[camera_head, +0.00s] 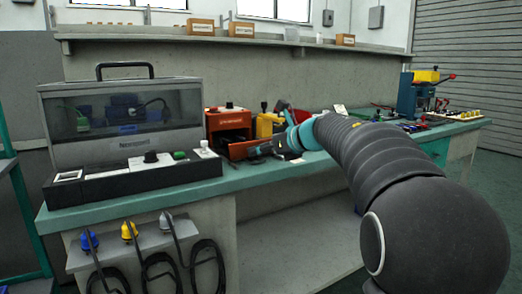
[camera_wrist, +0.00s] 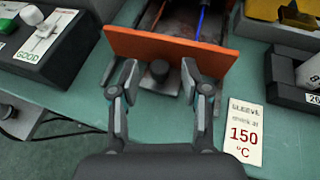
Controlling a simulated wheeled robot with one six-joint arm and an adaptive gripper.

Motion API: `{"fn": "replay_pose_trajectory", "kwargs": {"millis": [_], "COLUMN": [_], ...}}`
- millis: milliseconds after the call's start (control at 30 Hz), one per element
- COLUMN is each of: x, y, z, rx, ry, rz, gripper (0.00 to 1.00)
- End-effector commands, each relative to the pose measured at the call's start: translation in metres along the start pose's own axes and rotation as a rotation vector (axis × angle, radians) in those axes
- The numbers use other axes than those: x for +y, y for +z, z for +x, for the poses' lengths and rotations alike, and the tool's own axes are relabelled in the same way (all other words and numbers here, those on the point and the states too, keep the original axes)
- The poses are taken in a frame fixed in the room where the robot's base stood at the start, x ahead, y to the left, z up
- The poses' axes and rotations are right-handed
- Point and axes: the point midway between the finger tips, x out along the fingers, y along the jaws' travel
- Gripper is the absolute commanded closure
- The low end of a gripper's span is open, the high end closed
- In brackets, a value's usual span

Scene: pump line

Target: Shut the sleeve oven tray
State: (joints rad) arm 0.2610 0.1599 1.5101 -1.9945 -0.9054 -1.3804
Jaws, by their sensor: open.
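The sleeve oven (camera_head: 228,122) is an orange box on the green bench, behind the grey hooded machine's right end. Its tray has an orange front panel (camera_wrist: 170,51), which stands out from the oven and also shows in the head view (camera_head: 241,150). A blue rod and a red one lie in the tray behind the panel. A dark round knob (camera_wrist: 159,71) sits at the panel's front. My gripper (camera_wrist: 158,78) is open, with one finger on each side of the knob and visible gaps to it. In the head view my gripper (camera_head: 272,148) is small and partly blended with the tray.
A card reading 150 °C (camera_wrist: 244,131) lies on the bench right of my gripper. A black control panel with a slider (camera_wrist: 40,42) is at left, and a black holder (camera_wrist: 292,82) at right. A yellow box (camera_head: 265,125) stands beside the oven.

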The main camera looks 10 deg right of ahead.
Motion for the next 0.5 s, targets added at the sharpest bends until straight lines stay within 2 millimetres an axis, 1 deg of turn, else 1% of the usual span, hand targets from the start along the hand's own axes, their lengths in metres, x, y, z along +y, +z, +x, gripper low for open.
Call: {"fn": "replay_pose_trajectory", "kwargs": {"millis": [300,333,367,400,467,500], "x": [0.0001,0.0001,0.0001,0.0001,0.0002,0.0002], "y": [0.0002,0.0002,0.0002,0.0002,0.0002,0.0001], "z": [0.0029,0.0029,0.0029,0.0029,0.0029,0.0029], "rx": [0.0,0.0,0.0,0.0,0.0,0.0], "ry": [0.0,0.0,0.0,0.0,0.0,0.0], "rz": [0.0,0.0,0.0,0.0,0.0,0.0], "gripper": [0.53,0.56,0.63,0.73,0.88,0.98]}}
